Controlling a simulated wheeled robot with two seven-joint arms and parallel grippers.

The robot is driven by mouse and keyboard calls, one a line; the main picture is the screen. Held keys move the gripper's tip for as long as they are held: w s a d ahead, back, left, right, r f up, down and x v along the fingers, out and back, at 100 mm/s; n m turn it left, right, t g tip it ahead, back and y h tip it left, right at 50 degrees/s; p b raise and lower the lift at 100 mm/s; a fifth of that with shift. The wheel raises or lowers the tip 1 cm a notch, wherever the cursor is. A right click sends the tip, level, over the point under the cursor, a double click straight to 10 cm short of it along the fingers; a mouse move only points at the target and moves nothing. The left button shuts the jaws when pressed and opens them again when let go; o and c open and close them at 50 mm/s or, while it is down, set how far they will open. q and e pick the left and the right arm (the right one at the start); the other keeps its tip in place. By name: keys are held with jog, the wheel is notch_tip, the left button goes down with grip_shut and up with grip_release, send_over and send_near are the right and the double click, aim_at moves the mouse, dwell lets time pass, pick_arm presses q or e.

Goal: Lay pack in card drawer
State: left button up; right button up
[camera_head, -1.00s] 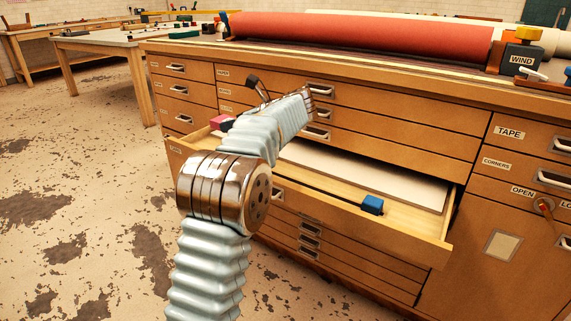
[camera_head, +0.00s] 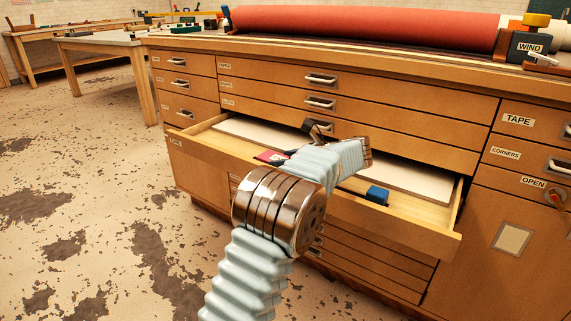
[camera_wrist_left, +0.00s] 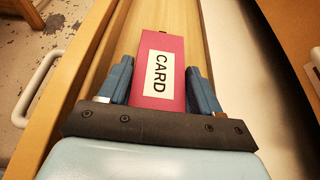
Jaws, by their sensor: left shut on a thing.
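The pack is a flat red block with a white CARD label; it shows in the left wrist view (camera_wrist_left: 160,42) and partly in the head view (camera_head: 269,157). My left gripper (camera_wrist_left: 160,75) is shut on it, one blue finger on each side. The card drawer (camera_head: 415,234) is pulled open. The pack is over the drawer's left part, along the bare wooden strip between drawer front and white sheets (camera_head: 415,181). I cannot tell whether it touches the drawer floor. My left arm hides part of the drawer. My right gripper is not in view.
A blue block (camera_head: 377,194) sits in the drawer right of my arm. The cabinet (camera_head: 400,118) has shut drawers above and below. A red roll (camera_head: 370,28) lies on top. The floor at left is clear.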

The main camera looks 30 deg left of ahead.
pick_arm(q)
jog(key=o, duration=1.1)
jog(key=shift+f, duration=0.1)
jog(key=shift+o, duration=0.2)
jog(key=shift+d+r, duration=0.15)
jog(key=shift+r, duration=0.05)
jog(key=p+v, duration=0.2)
jog(key=v, duration=0.9)
jog(key=shift+d, duration=0.35)
